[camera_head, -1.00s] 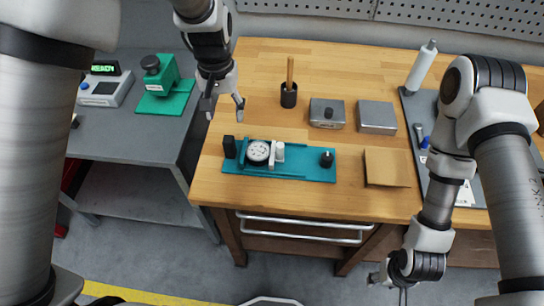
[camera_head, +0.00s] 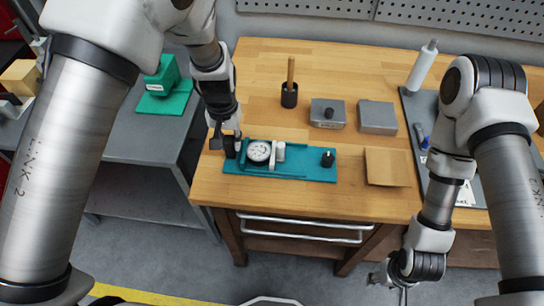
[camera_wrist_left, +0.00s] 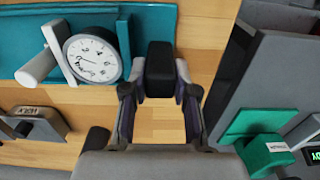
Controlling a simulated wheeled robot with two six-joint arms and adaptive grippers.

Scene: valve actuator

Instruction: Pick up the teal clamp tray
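The teal clamp tray (camera_head: 305,171) lies on the wooden bench near its front edge. It carries a round white dial gauge (camera_head: 258,151), a white clamp piece, a black knob at its right end and a black upright block at its left end. My left gripper (camera_head: 228,143) is down at that left end. In the left wrist view its fingers (camera_wrist_left: 161,88) are apart, one on each side of the black block (camera_wrist_left: 160,62); I cannot make out firm contact. My right gripper (camera_head: 380,277) is low in front of the bench, small and partly hidden.
Two grey metal blocks (camera_head: 377,117) and a black cup with a wooden stick (camera_head: 289,95) stand behind the tray. A brown flat pad (camera_head: 387,167) lies to its right. A grey side table with a green fixture (camera_head: 165,88) is at the left.

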